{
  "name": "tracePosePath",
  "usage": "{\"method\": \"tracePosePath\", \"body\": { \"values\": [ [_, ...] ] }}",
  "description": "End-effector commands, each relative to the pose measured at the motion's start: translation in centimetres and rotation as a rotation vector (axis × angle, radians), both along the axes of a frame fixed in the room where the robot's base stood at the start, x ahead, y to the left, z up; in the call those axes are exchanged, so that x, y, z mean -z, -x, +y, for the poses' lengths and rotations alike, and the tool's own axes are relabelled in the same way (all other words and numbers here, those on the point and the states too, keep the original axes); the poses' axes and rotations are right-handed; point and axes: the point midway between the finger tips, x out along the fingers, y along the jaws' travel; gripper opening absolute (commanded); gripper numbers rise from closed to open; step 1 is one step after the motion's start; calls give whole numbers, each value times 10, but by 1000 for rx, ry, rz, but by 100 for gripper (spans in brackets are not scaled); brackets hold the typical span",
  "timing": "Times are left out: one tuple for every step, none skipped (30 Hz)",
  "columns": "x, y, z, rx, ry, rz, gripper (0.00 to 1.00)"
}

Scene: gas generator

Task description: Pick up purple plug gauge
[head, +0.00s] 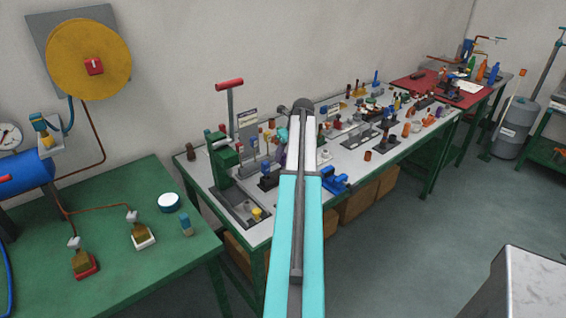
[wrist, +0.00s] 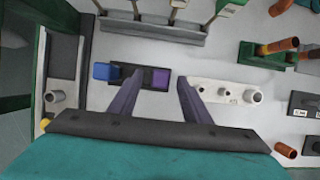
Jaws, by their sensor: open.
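The purple plug gauge (wrist: 160,79) shows in the wrist view as a purple square seen from above, on a black base (wrist: 145,85). A blue block (wrist: 102,71) is at the left end of that base. My gripper (wrist: 160,78) is open, its two dark fingers apart on either side of the purple square. I cannot tell how far above it the fingertips are. In the head view my arm hides part of the bench; a small purple patch (head: 281,159) shows beside it, but I cannot tell whether it is the gauge or a finger.
A white block with grey cylinders (wrist: 230,92) lies close to the right finger. A grey rack (wrist: 150,28) stands above the gauge in the wrist view. A green press (head: 222,155) stands left of my arm on the crowded white bench. A blue vise (head: 335,183) is to the right.

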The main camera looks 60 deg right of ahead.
Motion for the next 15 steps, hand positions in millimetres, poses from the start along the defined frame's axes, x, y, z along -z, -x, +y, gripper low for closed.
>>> {"method": "tracePosePath", "body": {
  "values": [
    [3,-3,-1,0,-1,1,44],
    [7,-4,-2,0,-1,1,44],
    [11,-5,-2,0,-1,1,44],
    [14,-6,-2,0,-1,1,44],
    [16,-7,-3,0,-1,1,44],
    [19,-8,-3,0,0,0,44],
    [21,-9,-3,0,0,0,44],
    [22,-9,-3,0,0,0,44],
    [24,-10,-3,0,0,0,44],
    [25,-10,-3,0,0,0,44],
    [26,-10,-4,-1,0,0,44],
    [26,-10,-3,-1,0,0,44],
    [26,-10,-3,-1,0,0,44],
    [26,-11,-3,-1,0,0,44],
    [26,-11,-3,-2,1,0,44]
  ]
}}
